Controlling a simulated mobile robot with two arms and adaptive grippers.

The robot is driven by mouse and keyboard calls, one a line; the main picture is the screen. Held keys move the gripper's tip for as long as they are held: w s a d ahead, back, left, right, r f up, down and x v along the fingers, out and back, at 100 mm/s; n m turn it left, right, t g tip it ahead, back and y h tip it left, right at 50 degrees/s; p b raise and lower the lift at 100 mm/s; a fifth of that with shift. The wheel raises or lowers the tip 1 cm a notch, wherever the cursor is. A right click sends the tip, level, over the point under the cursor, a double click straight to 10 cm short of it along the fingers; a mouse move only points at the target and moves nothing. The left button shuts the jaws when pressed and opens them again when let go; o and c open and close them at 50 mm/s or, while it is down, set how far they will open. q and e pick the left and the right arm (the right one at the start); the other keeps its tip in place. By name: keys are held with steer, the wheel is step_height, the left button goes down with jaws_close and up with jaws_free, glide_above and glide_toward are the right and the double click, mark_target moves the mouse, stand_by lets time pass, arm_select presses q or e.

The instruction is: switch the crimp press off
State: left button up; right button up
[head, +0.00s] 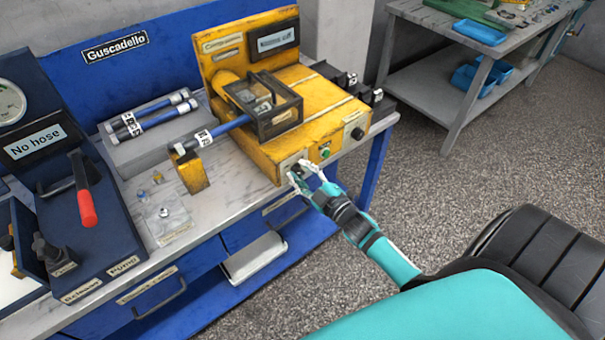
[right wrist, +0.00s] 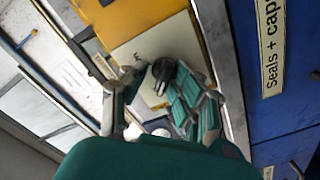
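The yellow crimp press (head: 321,120) stands on the bench. Its upright back plate bears a dark display (head: 276,38) with small text whose last word looks like "off". The front has a green button (head: 325,153) and a black knob (head: 357,133) to the right. My right gripper (head: 305,171) is at the left end of this front, its fingers apart. In the right wrist view its fingers (right wrist: 160,82) stand on both sides of a dark switch (right wrist: 163,68) on a pale plate; contact is unclear. My left gripper is not in view.
Blue hoses (head: 150,118) lie on a grey block left of the press. A yellow stand (head: 191,172) is in front of them. A pump with a red-handled lever (head: 86,205) and "No hose" sign is at left.

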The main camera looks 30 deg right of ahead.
steer(key=shift+w+a, duration=0.1)
steer(key=shift+a, duration=0.1)
steer(key=shift+s+f, duration=0.15)
steer(key=shift+s, duration=0.2)
steer(key=s, duration=0.7)
steer(key=s+d, duration=0.1)
steer(key=s, duration=0.3)
steer(key=shift+s, duration=0.15)
steer(key=s+a+f+m+g+h, duration=0.1)
steer(key=s+f+m+g, duration=0.3)
steer(key=f, duration=1)
steer(key=s+a+f+m+g+h, duration=0.15)
steer(key=s+f+g, duration=0.35)
steer(key=f, duration=1)
steer(key=s+a+f+g, duration=0.2)
steer(key=s+f, duration=0.3)
steer(key=s, duration=0.3)
steer(key=s+a+f+m+g+y, duration=0.1)
steer(key=s+a+f+g, duration=0.1)
steer(key=s+f, duration=0.3)
steer(key=s+a+f+m+g, duration=0.1)
steer(key=s+a+f+g, duration=0.2)
steer(key=s, duration=0.7)
steer(key=shift+s+f+g, duration=0.2)
steer(key=shift+f+g, duration=0.05)
steer(key=shift+f, duration=0.35)
steer(key=shift+s+f+g, duration=0.15)
steer(key=shift+f+g, duration=0.1)
steer(key=shift+f, duration=0.35)
